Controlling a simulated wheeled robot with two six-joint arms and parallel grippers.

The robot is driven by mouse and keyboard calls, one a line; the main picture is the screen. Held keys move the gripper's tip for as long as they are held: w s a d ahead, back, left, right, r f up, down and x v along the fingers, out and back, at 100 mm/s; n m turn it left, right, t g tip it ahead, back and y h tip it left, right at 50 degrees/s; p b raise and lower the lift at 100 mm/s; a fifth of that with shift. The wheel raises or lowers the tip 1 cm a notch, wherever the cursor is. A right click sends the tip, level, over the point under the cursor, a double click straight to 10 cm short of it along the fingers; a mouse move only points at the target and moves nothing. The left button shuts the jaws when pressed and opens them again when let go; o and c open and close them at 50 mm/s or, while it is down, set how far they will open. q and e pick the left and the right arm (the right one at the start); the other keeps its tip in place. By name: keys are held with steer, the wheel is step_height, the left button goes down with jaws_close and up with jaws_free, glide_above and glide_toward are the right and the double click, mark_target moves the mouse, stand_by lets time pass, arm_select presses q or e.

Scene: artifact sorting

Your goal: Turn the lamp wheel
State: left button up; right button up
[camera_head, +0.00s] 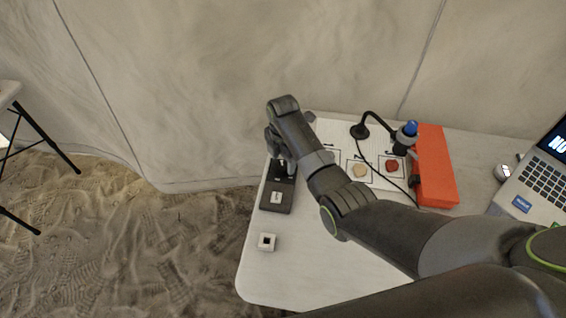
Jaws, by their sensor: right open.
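A black gooseneck lamp (373,117) stands at the back of the white table, with its base at the left and a blue-topped head (409,129) at the right. I cannot make out a wheel on it. My right arm reaches in from the right across the table. My right gripper (281,158) is open and points down over a dark box-shaped device (277,198) with a white label, at the table's left side. The arm and gripper hide the back part of this device, so I cannot tell whether they touch. My left gripper is not in view.
A small white block with a dark square hole (267,242) lies at the table's (290,275) front left. A tan piece (359,170) and a red piece (393,166) lie on a marked white sheet. An orange box (435,165) and a laptop (540,180) stand at the right.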

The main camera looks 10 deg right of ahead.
steer(key=shift+f, duration=0.9)
steer(key=c, duration=1)
